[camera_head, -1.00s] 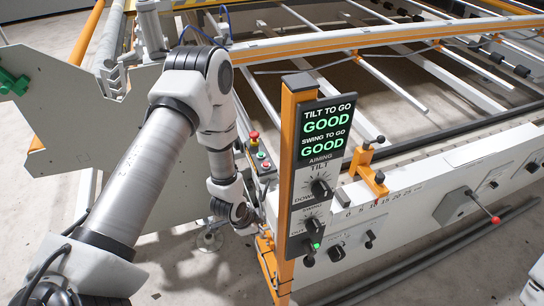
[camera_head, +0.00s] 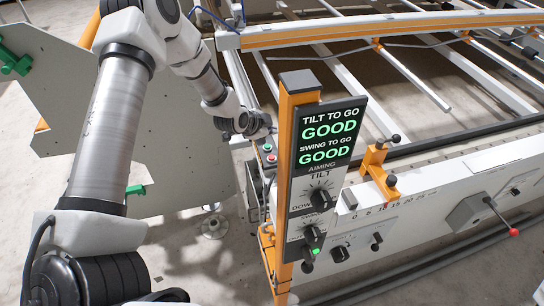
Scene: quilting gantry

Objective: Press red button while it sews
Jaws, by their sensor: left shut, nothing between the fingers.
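The grey button box (camera_head: 264,168) stands behind the orange post, left of the display panel. A small green button (camera_head: 267,147) and a red button (camera_head: 270,157) show on its top face. My left gripper (camera_head: 266,127) is shut and empty, just above the far end of the box and beyond these two buttons. It hides that end of the box. I cannot tell whether its fingertips touch anything. The display panel (camera_head: 331,135) reads GOOD for both tilt and swing in green. My right gripper is not in view.
The orange post (camera_head: 284,185) stands close to the right of my left gripper. The white gantry rail (camera_head: 440,185) with an orange clamp (camera_head: 376,168) and a red-knobbed lever (camera_head: 500,217) runs right. A grey side plate (camera_head: 190,165) stands behind my left arm.

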